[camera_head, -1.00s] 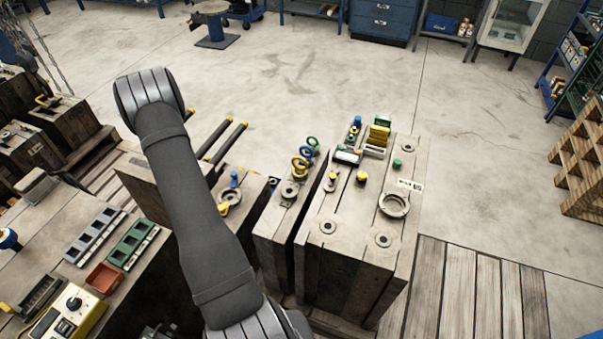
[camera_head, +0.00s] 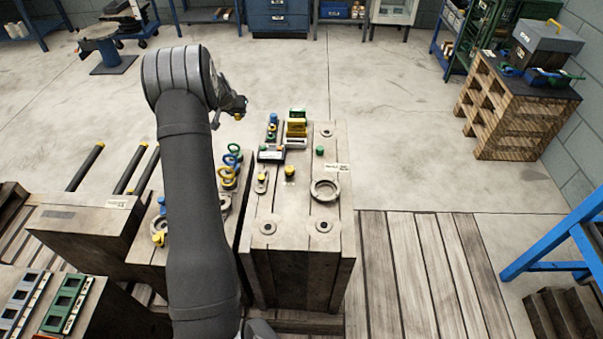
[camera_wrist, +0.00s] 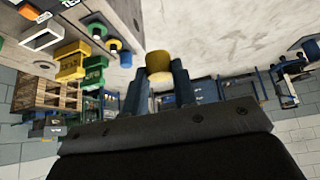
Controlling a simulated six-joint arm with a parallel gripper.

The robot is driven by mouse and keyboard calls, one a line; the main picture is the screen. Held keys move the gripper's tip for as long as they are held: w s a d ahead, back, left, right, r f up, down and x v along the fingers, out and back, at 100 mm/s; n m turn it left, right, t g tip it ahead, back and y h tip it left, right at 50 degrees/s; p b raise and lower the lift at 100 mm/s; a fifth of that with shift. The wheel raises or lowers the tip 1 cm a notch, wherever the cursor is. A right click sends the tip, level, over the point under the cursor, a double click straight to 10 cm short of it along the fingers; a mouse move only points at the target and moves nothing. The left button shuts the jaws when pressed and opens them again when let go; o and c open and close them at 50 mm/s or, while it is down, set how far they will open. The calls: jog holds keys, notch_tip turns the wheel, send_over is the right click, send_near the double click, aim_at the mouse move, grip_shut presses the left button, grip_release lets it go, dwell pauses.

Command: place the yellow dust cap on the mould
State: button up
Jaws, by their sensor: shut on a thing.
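My gripper (camera_head: 236,110) is up in the air behind and left of the mould (camera_head: 292,206). In the wrist view it (camera_wrist: 157,78) is shut on the yellow dust cap (camera_wrist: 158,62), a short round piece between two dark fingers. The cap (camera_head: 238,117) is a tiny yellow spot in the head view, clear of the mould. The mould is a block with a grey ring (camera_head: 324,190) and round fittings on top. A yellow knob-like piece (camera_head: 290,172) and a green cap (camera_head: 320,151) sit on its top face.
Blue, green and yellow rings (camera_head: 231,160) stand on the narrower block to the left. A wooden pallet floor (camera_head: 420,265) lies right of the mould.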

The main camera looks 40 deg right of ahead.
jog(key=s+d+m+g, duration=0.1)
jog(key=s+d+m, duration=0.1)
jog(key=s+d, duration=0.65)
jog(key=s+d+m+g+h, duration=0.15)
jog(key=s+d, duration=0.35)
jog(key=s, duration=0.6)
jog(key=s+d+m, duration=0.2)
jog(key=s+d, duration=0.5)
jog(key=s, duration=0.3)
jog(key=w+f, duration=0.2)
jog(key=w, duration=0.1)
jog(key=w+f, duration=0.2)
jog(key=w, duration=0.2)
jog(key=w+a+f, duration=0.1)
jog(key=w+f, duration=0.2)
jog(key=shift+w, duration=0.2)
jog(key=shift+w+f, duration=0.1)
jog(key=shift+f, duration=2)
jog(key=shift+f, duration=0.15)
jog(key=o, duration=0.9)
